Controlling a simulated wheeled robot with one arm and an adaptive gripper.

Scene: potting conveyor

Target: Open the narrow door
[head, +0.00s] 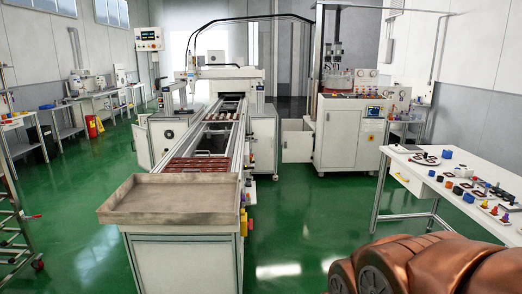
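A light grey door-like panel (297,146) juts out to the left of the white cabinet machine (345,135) at the back middle-right; it looks swung out, with a darker gap above it. I cannot tell for certain whether this is the narrow door. The machine's front also has closed-looking panels, too small to make out handles. My gripper is not in view. A copper-coloured part of my arm fills the bottom right corner, well apart from the machine and in front of the right table.
A conveyor (205,140) runs away down the middle, with a grey metal tray (172,197) at its near end. A white table (445,183) with small parts stands right. Green floor (305,222) is clear between them. A cart (18,225) stands left.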

